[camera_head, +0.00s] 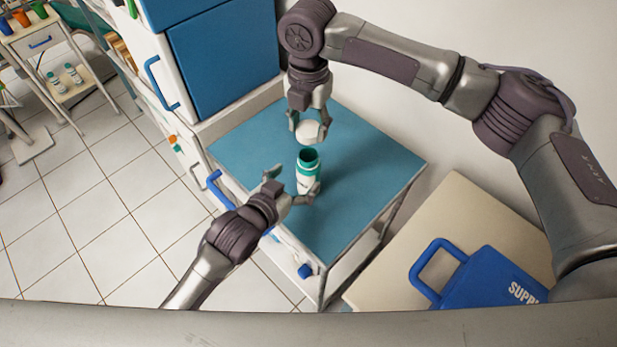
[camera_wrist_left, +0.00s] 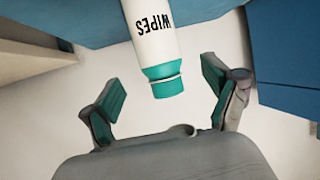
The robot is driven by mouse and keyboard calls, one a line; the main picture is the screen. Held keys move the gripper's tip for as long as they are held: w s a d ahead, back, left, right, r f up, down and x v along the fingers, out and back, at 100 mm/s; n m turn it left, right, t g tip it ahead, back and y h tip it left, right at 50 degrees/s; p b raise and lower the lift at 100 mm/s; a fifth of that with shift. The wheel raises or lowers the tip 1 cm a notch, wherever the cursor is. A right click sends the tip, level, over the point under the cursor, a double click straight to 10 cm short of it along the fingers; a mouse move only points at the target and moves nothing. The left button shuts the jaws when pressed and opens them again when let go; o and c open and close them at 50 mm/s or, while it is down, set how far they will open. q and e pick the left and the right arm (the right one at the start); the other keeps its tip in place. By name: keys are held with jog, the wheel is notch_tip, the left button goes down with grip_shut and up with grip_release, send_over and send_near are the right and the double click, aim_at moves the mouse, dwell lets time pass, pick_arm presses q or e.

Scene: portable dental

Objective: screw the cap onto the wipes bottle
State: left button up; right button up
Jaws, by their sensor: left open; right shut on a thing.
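The wipes bottle (camera_head: 307,172) stands upright on the blue tabletop (camera_head: 370,165), white with a green open top. In the left wrist view the bottle (camera_wrist_left: 153,42) lies ahead of the fingers, its green neck nearest. My left gripper (camera_head: 302,194) is open beside the bottle in the head view, its fingers apart; the wrist view shows the open fingers (camera_wrist_left: 165,104) with nothing held between them. My right gripper (camera_head: 310,126) is shut on the white cap (camera_head: 309,131), holding it just above and behind the bottle's mouth, apart from it. The cap is not visible in the wrist view.
A cabinet with blue doors (camera_head: 222,45) stands behind the tabletop. A blue supply case (camera_head: 487,286) lies on a beige surface at the lower right. A small cart (camera_head: 43,41) with cups and bottles stands at the far left. The tabletop around the bottle is clear.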

aim_at(302, 173)
pick_arm(q)
jog(key=x, duration=0.6)
jog(key=shift+w+d, duration=0.15)
grip_shut()
pick_arm(e)
jog(key=shift+f, duration=2.5)
